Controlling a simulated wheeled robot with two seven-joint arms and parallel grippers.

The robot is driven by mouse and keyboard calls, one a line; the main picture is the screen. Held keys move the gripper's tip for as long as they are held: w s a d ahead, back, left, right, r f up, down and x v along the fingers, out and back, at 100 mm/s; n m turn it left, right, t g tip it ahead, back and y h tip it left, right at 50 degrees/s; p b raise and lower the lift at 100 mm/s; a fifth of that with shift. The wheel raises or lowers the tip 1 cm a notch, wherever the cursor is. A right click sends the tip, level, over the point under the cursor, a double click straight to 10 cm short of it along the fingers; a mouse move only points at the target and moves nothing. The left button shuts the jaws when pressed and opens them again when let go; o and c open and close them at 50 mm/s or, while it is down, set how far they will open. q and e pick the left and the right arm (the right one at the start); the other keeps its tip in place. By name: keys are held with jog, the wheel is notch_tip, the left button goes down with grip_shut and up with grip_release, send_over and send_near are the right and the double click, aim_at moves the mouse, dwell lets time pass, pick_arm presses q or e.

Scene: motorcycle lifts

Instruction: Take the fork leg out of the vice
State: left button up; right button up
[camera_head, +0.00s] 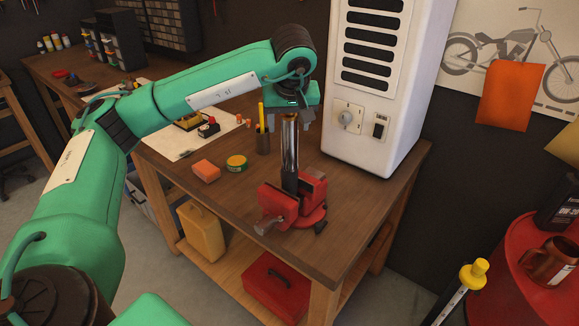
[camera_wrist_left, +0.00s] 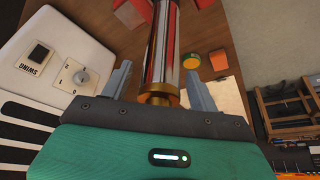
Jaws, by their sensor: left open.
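The fork leg (camera_head: 290,152), a shiny chrome tube with a dark lower part, stands upright in the red vice (camera_head: 313,188) at the front of the bench. My left gripper (camera_head: 290,120) is at the tube's top end, pointing down, with its fingers apart on either side of it. In the left wrist view the fork leg (camera_wrist_left: 164,45) runs between the two grey fingers of my left gripper (camera_wrist_left: 160,82), with visible gaps on both sides. Its brass-coloured end is close to the palm. My right gripper is not in view.
A tall white machine (camera_head: 380,75) with a dial stands right behind the vice. An orange block (camera_head: 206,171), a green-and-yellow tin (camera_head: 236,163) and a pen cup (camera_head: 262,142) stand to the left. A red drum (camera_head: 535,275) is at the right.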

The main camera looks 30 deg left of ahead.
pick_arm(q)
grip_shut()
jog(key=shift+r, duration=0.15)
dwell(0.4)
